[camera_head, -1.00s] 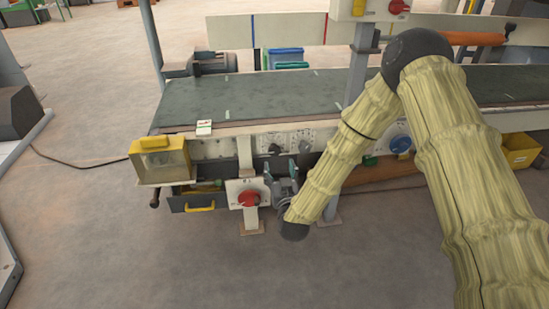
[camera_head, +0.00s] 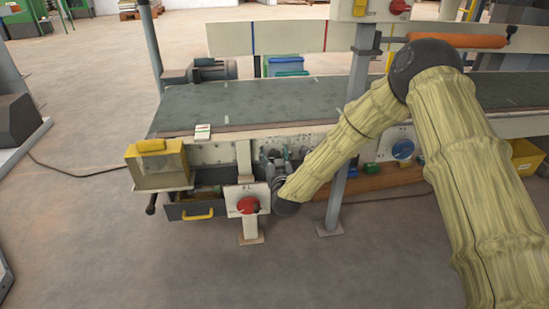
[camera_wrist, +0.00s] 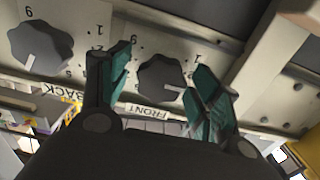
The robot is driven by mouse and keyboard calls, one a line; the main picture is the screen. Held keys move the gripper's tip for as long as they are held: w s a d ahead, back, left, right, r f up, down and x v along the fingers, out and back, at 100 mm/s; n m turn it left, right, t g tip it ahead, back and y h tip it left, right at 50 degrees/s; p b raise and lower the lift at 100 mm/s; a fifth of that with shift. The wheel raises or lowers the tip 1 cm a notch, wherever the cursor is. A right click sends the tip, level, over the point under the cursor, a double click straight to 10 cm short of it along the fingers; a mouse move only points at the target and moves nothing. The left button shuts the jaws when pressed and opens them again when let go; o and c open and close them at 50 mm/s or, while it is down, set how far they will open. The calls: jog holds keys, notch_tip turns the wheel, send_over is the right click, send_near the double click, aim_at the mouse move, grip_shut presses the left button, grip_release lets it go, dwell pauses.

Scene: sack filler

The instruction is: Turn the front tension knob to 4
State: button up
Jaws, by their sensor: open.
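In the wrist view the front tension knob (camera_wrist: 160,82) is a dark, lobed knob with a white pointer line, beside a FRONT label. The pointer aims toward the right-hand finger; the number there is hidden, so I cannot read its setting. My gripper (camera_wrist: 163,78) is open, its teal-padded fingers on either side of the front knob. I cannot tell whether they touch it. A similar back knob (camera_wrist: 40,46) sits to the left, by a BACK label. In the head view my gripper (camera_head: 276,162) is at the machine's front panel and hides the knobs.
A yellow box (camera_head: 158,165) and an open drawer (camera_head: 190,207) are to the left. A grey upright (camera_head: 347,140) stands close behind my forearm.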

jog(key=shift+w, duration=0.1)
jog(key=c, duration=1)
jog(key=shift+c, duration=0.2)
jog(key=shift+r+m+p, duration=0.1)
jog(key=shift+m+p, duration=0.2)
jog(key=shift+p, duration=0.05)
jog(key=shift+m+p, duration=0.8)
jog(key=shift+m, duration=0.1)
jog(key=m+p, duration=0.1)
jog(key=m, duration=0.1)
jog(key=shift+d+m+p, duration=0.15)
jog(key=shift+m+p, duration=0.15)
jog(key=shift+p, duration=0.1)
jog(key=m+p, duration=0.1)
jog(key=m, duration=0.2)
jog(key=shift+m+p, duration=0.3)
jog(key=shift+p, duration=0.05)
jog(key=shift+f+m+p, duration=0.2)
jog(key=shift+m+p, duration=0.2)
jog(key=shift+m, duration=1.1)
